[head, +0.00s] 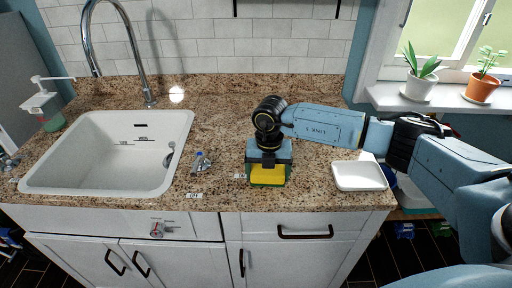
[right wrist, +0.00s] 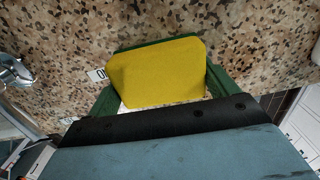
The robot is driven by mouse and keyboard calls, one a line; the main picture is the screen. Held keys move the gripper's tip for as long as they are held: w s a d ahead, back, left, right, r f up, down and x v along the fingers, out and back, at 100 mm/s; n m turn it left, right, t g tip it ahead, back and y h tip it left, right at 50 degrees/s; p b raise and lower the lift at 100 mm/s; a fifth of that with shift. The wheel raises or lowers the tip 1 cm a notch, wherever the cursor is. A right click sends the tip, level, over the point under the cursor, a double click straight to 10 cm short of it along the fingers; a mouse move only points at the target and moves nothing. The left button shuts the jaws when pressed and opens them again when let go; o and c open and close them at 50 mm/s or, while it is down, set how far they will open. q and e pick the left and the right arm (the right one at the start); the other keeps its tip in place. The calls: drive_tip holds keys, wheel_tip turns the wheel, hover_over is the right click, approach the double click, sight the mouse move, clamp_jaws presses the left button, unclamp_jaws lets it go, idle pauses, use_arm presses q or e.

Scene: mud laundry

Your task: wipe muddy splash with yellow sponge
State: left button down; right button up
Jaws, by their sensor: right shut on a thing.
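A yellow sponge (head: 267,174) is in my right gripper (head: 268,168) over the front of the granite counter, right of the sink. My right gripper points down and is shut on the sponge. In the right wrist view the yellow face of the sponge (right wrist: 158,75) fills the middle, with green parts along its far edge and sides. I cannot tell whether the sponge touches the counter. I cannot make out a muddy splash against the speckled brown stone; the gripper and sponge hide part of the counter. My left gripper is not in view.
A white sink (head: 60,185) with a tall chrome faucet (head: 135,50) is at the left. A white tray (head: 359,176) lies at the right. Potted plants stand on the sill. The counter behind the gripper is clear.

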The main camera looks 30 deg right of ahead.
sight(259, 170)
drive_tip(key=shift+w+a, duration=0.25)
drive_tip(key=shift+a, duration=0.3)
drive_tip(key=shift+w+a, duration=0.25)
drive_tip(key=shift+a, duration=0.25)
drive_tip(key=shift+w+r+p, duration=0.15)
drive_tip(key=shift+r+p, duration=0.15)
drive_tip(key=shift+p, duration=0.2)
drive_tip(key=shift+r+p, duration=0.3)
drive_tip(key=shift+r, duration=0.65)
drive_tip(key=shift+r+p, duration=0.6)
drive_tip(key=shift+r, duration=0.15)
drive_tip(key=shift+r+p, duration=1.5)
drive_tip(key=shift+r, duration=0.6)
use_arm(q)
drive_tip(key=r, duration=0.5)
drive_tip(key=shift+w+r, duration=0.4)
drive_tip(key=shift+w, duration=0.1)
use_arm(e)
drive_tip(key=shift+f, duration=0.1)
